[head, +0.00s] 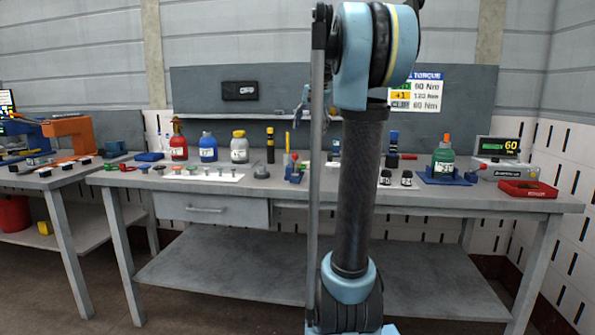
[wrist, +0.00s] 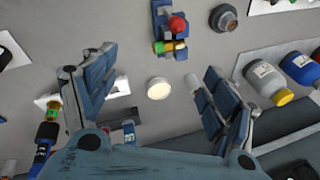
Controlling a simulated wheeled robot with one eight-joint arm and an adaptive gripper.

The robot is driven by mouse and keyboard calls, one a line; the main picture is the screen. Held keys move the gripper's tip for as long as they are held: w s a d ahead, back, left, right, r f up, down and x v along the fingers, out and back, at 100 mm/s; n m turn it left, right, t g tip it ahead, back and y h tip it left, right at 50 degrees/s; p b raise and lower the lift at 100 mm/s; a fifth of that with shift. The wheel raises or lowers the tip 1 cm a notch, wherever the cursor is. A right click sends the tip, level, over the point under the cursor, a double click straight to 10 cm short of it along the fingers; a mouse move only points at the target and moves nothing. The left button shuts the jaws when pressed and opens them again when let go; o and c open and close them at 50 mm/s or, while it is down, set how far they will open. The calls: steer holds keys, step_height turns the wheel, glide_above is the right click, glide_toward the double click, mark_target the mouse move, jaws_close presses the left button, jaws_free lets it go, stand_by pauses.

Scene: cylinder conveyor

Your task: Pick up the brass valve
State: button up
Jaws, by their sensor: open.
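No part is clearly readable as the brass valve. The likeliest match is a small green and yellow-brass piece (wrist: 170,46) at the lower end of a blue fixture (wrist: 160,18) in the wrist view. A red ball (wrist: 177,26) sits beside it. The blue fixture also shows on the bench in the head view (head: 295,178), left of my arm. My gripper (wrist: 160,62) is open and empty above the bench, its fingers spread around a pale round disc (wrist: 158,89) in the picture. The fixture lies beyond the fingertips. My arm hides part of the bench in the head view.
A grey bottle (wrist: 265,82) and a blue bottle (wrist: 301,68) lie to the right in the wrist view. A dark round part (wrist: 223,17) is near the fixture.

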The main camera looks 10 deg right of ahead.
steer(key=shift+w+r+x, duration=0.15)
steer(key=shift+w+x, duration=0.25)
steer(key=shift+x, duration=2.4)
steer(key=shift+w+r+x, duration=0.1)
steer(key=shift+w+x, duration=0.35)
steer(key=shift+x, duration=2.35)
steer(key=shift+w+r+x, duration=0.15)
steer(key=shift+w+x, duration=0.25)
steer(key=shift+x, duration=2.45)
steer(key=shift+a, duration=0.2)
steer(key=shift+c, duration=0.3)
steer(key=c, duration=1.3)
